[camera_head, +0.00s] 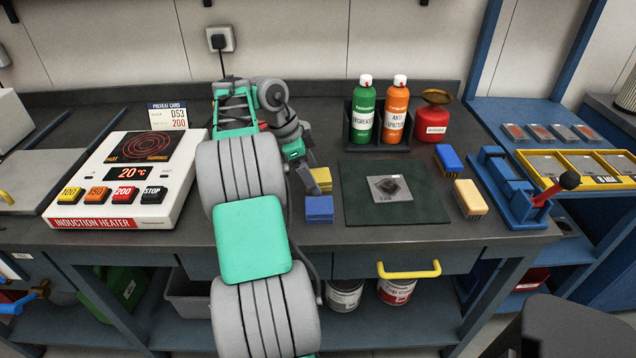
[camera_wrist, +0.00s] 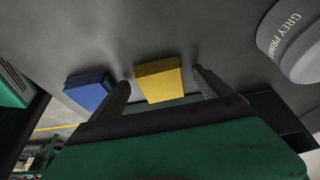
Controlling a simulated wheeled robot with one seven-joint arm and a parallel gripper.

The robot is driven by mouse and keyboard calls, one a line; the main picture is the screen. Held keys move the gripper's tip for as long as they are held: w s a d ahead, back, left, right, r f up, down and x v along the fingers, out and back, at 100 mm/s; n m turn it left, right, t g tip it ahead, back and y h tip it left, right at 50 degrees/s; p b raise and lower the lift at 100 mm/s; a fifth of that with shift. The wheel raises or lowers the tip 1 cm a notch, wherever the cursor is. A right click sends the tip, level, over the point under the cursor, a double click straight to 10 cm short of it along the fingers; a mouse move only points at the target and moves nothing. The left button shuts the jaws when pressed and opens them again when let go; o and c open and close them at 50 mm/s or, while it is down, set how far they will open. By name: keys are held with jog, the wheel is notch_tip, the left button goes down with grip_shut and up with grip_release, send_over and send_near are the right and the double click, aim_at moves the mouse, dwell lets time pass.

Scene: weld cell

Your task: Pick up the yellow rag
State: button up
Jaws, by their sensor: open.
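The yellow rag (camera_head: 321,179) is a folded block on the dark bench top, just behind the blue rag (camera_head: 319,209). My gripper (camera_head: 308,182) is beside the yellow rag, to its left in the head view, partly hidden by my arm. In the wrist view, my gripper (camera_wrist: 163,82) is open, with the yellow rag (camera_wrist: 160,82) showing between its two fingers. I see gaps on both sides, and nothing is held. The blue rag (camera_wrist: 89,92) shows left of the left finger.
A grey primer can (camera_wrist: 295,40) stands at the wrist view's upper right. A green mat (camera_head: 408,210) with a small plate lies right of the rags. Green (camera_head: 364,112) and orange (camera_head: 396,112) bottles stand behind. The induction heater (camera_head: 125,185) is at left.

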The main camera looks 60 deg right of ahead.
aim_at(319, 175)
jog(key=c, duration=1.4)
jog(key=shift+c, duration=0.2)
jog(key=shift+r+p, duration=0.3)
jog(key=shift+r, duration=0.2)
notch_tip(319, 175, up, 3)
jog(key=shift+w+a+r+p, duration=0.1)
jog(key=shift+p, duration=0.9)
jog(key=w+a+r+p, duration=0.1)
jog(key=a+r+p, duration=0.1)
jog(key=a+r, duration=0.2)
jog(key=w+a+r+p, duration=0.1)
jog(key=a+r, duration=0.3)
jog(key=a, duration=0.5)
jog(key=shift+w+a+r+p, duration=0.25)
jog(key=shift+a+r+p, duration=0.1)
jog(key=shift+r, duration=0.05)
